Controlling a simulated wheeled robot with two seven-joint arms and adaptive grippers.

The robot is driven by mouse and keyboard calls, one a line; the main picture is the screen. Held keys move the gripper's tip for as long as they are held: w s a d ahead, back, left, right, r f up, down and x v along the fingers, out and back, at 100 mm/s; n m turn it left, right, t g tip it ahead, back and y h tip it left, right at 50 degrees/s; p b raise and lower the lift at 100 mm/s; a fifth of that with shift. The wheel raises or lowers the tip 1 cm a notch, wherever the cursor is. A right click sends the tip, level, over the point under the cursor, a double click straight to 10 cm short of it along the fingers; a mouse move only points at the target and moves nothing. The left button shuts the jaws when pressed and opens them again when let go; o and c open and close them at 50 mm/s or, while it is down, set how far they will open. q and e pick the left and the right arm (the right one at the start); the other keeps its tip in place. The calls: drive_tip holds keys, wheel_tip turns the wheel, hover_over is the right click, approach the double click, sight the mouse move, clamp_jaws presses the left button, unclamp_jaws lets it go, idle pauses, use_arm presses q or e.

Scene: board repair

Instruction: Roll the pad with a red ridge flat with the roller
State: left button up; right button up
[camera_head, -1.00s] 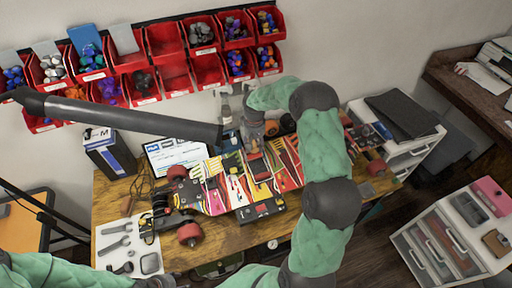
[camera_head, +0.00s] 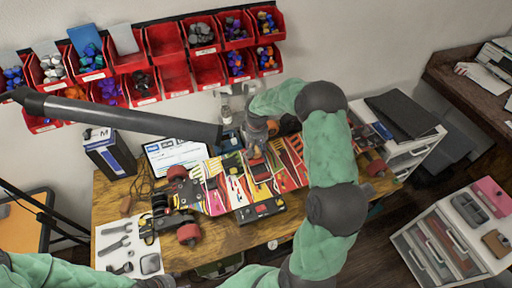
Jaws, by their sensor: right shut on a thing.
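The colourful skateboard (camera_head: 215,190) with red wheels lies across the wooden table (camera_head: 235,238). A black box (camera_head: 262,210) is at its front edge. A white tool sheet (camera_head: 118,240) lies front left. A dark lamp arm (camera_head: 130,116) crosses above; red bins (camera_head: 170,75) hang behind.

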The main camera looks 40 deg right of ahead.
drive_tip(key=shift+s, duration=0.1)
drive_tip(key=shift+s+a+f, duration=0.1)
drive_tip(key=shift+s+a, duration=0.2)
drive_tip(key=shift+s, duration=0.45)
drive_tip(key=shift+s+a+f, duration=0.1)
drive_tip(key=shift+s+a, duration=0.15)
drive_tip(key=shift+s, duration=0.5)
drive_tip(key=shift+r, duration=0.2)
wheel_tip(320, 180, up, 2)
drive_tip(key=shift+w+d+r+p, duration=0.1)
drive_tip(key=shift+w+p, duration=0.05)
drive_tip(key=shift+p, duration=0.5)
wheel_tip(320, 180, up, 5)
drive_tip(key=p, duration=0.2)
drive_tip(key=shift+p, duration=0.4)
drive_tip(key=shift+f, duration=0.2)
